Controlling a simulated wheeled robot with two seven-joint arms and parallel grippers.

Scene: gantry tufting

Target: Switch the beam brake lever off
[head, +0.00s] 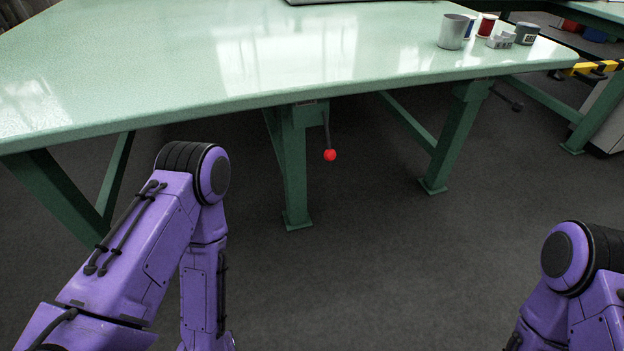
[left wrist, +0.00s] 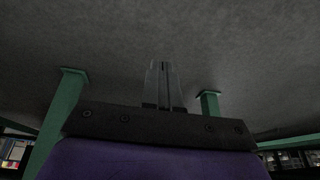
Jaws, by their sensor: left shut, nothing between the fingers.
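The lever with a red ball knob (head: 330,155) hangs below the front edge of the green table (head: 250,88) in the head view, beside a table leg. Its dark rod points almost straight down. My left gripper (left wrist: 164,66) shows in the left wrist view with its two fingers together and nothing between them. The lever does not show in that view, and the gripper is apart from it. In the head view my left arm bends downward left of the lever and its gripper is out of frame. My right gripper is out of view.
Green legs (head: 293,180) and slanted braces stand under the table. Cups and spools (head: 454,31) stand at the table's far right. The grey floor (head: 380,260) before the table is clear.

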